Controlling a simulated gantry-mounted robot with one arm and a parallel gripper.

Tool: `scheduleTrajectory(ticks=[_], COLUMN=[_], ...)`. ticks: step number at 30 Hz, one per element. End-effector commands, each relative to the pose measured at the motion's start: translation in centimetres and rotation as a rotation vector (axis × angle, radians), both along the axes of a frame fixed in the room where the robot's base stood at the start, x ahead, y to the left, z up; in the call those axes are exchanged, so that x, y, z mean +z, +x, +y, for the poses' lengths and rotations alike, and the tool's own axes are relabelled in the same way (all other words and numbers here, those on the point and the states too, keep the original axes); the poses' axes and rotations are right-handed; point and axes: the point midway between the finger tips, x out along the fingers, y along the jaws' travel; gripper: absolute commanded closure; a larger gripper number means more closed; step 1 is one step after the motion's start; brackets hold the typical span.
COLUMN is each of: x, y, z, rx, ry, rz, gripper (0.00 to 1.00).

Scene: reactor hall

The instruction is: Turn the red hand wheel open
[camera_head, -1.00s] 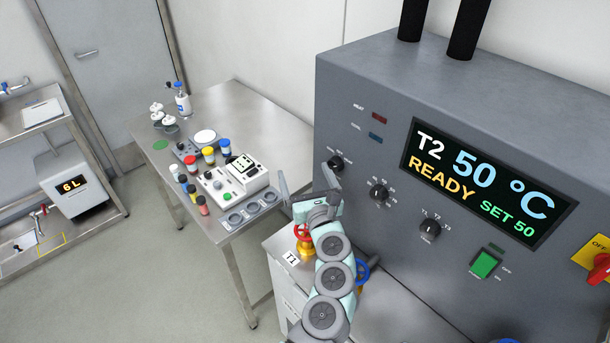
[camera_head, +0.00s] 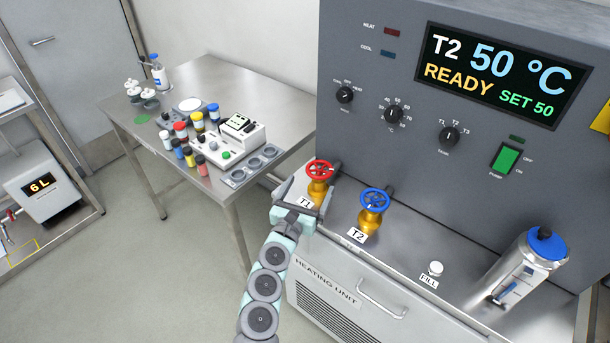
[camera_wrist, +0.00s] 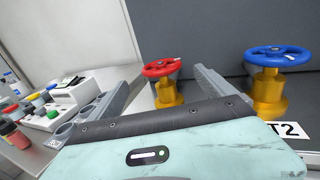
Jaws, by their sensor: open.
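The red hand wheel (camera_head: 320,170) sits on a brass valve body at the left end of the heating unit's top, behind a label reading T1. In the wrist view the red wheel (camera_wrist: 162,67) shows ahead, between the fingers but beyond their tips. My gripper (camera_head: 305,189) is open and empty, just in front of and to the left of the red valve. Its two fingers are spread in the wrist view (camera_wrist: 165,85). I cannot tell whether a finger touches the valve.
A blue hand wheel (camera_head: 375,199) labelled T2 stands close to the right of the red one. A grey control panel (camera_head: 365,150) rises behind both. A steel bottle (camera_head: 522,270) stands at the right. A table (camera_head: 262,92) with vials and a device is at the left.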

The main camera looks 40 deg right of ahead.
Motion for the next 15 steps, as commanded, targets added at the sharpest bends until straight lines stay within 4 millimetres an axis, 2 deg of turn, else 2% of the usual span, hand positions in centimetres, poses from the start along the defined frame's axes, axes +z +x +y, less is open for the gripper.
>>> scheduleTrajectory(ticks=[15], x=[0.3], y=[3.5], z=[-5.7], rx=[0.0], ry=[-0.007], rz=[-0.001], gripper=[0.06])
